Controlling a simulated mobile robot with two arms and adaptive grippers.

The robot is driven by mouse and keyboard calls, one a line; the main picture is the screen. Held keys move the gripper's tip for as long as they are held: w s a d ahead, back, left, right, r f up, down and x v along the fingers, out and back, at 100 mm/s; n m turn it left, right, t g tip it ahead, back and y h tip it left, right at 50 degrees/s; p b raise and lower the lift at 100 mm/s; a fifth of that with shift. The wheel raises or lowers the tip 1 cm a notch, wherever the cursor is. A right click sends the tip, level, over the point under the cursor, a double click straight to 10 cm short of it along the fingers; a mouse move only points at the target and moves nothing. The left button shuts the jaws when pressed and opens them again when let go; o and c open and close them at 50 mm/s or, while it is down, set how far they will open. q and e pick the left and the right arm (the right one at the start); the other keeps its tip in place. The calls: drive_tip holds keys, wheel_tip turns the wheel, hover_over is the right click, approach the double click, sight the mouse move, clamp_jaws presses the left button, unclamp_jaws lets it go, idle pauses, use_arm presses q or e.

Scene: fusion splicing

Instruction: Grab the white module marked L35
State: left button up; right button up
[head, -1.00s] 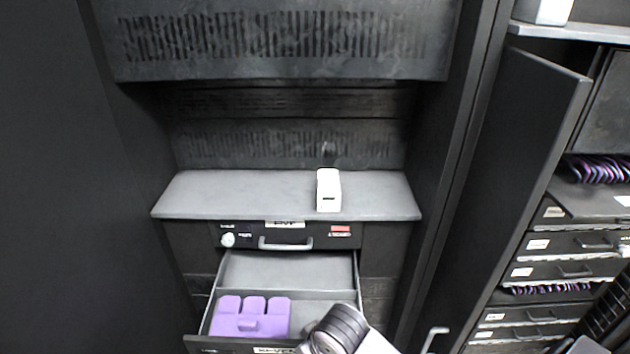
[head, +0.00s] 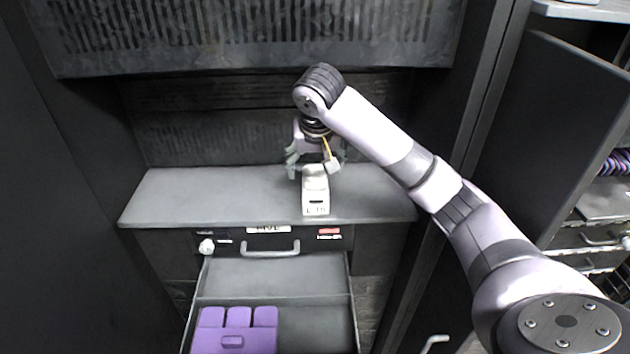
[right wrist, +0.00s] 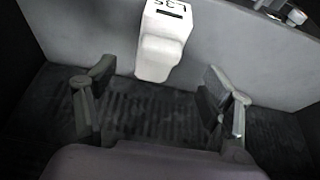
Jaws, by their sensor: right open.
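The white module (head: 316,200) stands on the grey shelf, its front facing me with small dark markings. In the right wrist view the module (right wrist: 164,40) shows a dark slot and lettering that reads L35 upside down. My right gripper (head: 313,170) is open above and behind the module, its fingers on either side of the module's rear part. In the right wrist view the open fingers (right wrist: 158,100) are spread wide with clear gaps to the module, which lies toward the top between them. My left gripper is not in view.
The grey shelf (head: 190,195) is otherwise bare. Below it an open drawer (head: 270,282) holds a purple block (head: 235,335). A vented dark panel (head: 240,35) overhangs the shelf. A cabinet door (head: 560,130) stands open at right.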

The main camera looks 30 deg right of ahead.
sight(317, 177)
drive_tip(key=shift+w+d+r, duration=0.1)
drive_tip(key=shift+d+r, duration=0.15)
drive_tip(key=shift+d, duration=0.05)
drive_tip(key=shift+w+f+p, duration=0.1)
drive_tip(key=shift+f+p, duration=0.25)
drive_tip(key=p+x, duration=0.2)
drive_tip(key=x, duration=0.3)
drive_tip(key=p+x, duration=0.3)
drive_tip(key=x, duration=0.2)
drive_tip(key=shift+w+f, duration=0.1)
drive_tip(key=shift+w, duration=0.1)
drive_tip(key=shift+w+d+f, duration=0.1)
drive_tip(key=shift+f, duration=0.15)
drive_tip(key=shift+c, duration=0.5)
drive_tip(key=shift+r, duration=0.1)
drive_tip(key=c, duration=1.3)
